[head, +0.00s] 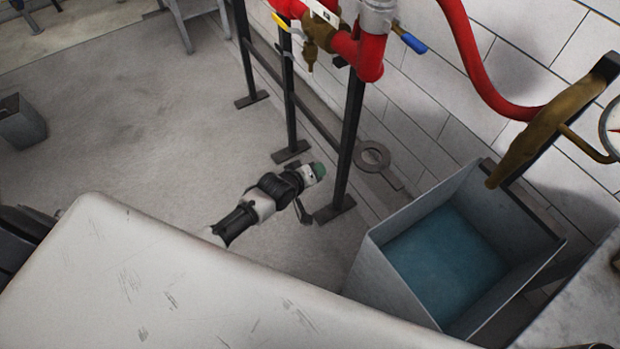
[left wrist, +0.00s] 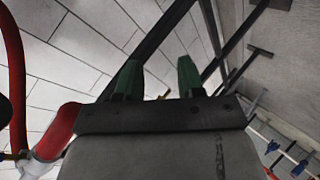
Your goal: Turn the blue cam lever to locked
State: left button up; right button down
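The blue cam lever (head: 412,42) sticks out to the lower right from a grey coupling (head: 376,16) at the top of the head view. The coupling sits on the red pipe (head: 370,60). My left gripper (head: 318,170) is low over the floor, well below the lever and apart from it. In the left wrist view its two green fingers (left wrist: 158,76) stand apart with nothing held between them. A red pipe with a grey fitting (left wrist: 48,145) shows at the lower left there; I cannot make out the cam lever in that view. My right gripper is in neither view.
Black stand posts (head: 347,140) rise just right of my left gripper. A grey tank (head: 400,285) holding blue water stands further right, with a brass nozzle (head: 545,130) above it. A red hose (head: 470,60) runs along the tiled wall. Floor at left is mostly clear.

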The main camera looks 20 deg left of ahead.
pick_arm(q)
jog(key=shift+s+a+f, duration=0.1)
jog(key=shift+s+f, duration=0.15)
jog(key=shift+f, duration=0.2)
jog(key=shift+s+a+f, duration=0.1)
jog(key=shift+s+f, duration=0.15)
jog(key=shift+f, duration=0.2)
